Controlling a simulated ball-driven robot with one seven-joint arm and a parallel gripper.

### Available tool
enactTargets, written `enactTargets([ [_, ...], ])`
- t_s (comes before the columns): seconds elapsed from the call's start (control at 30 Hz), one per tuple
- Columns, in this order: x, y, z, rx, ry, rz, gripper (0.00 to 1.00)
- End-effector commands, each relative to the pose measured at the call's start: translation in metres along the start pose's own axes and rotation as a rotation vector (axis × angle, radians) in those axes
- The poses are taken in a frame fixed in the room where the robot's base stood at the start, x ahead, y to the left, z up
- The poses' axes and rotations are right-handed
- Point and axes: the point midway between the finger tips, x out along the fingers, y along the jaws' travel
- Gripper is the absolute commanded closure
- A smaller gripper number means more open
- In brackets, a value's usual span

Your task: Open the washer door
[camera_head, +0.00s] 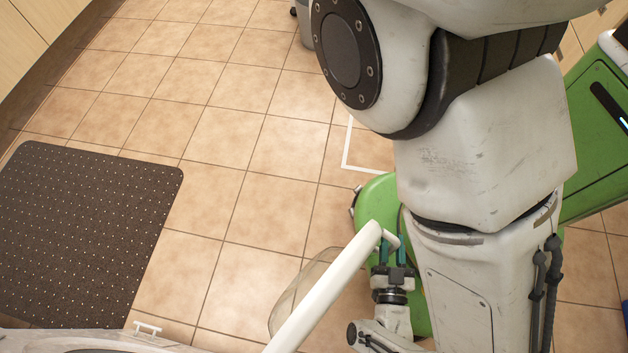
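The washer door (325,290) shows nearly edge-on at the bottom middle, as a white slanted bar with a clear bulging window (292,303) on its left side. It stands out from the washer (70,341), whose pale top edge shows at the bottom left; the hinge is out of view. My gripper (392,247), with teal fingers, is at the door's far end. The fingers are apart, beside a short white handle piece (389,238) there. Whether they press on it is unclear.
A dark dotted mat (85,235) lies on the tiled floor at left. A small white bracket (147,328) is near the washer's edge. Wooden cabinet fronts (30,35) line the upper left. The middle floor tiles are clear. My arm hides much of the right side.

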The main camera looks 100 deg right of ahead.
Motion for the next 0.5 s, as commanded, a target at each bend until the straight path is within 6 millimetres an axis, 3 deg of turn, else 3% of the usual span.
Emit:
enactTargets([
  [0.3,-0.061,0.001,0.002,-0.002,-0.005,0.002,0.70],
  [0.5,-0.088,0.000,0.002,0.000,-0.003,0.000,0.70],
])
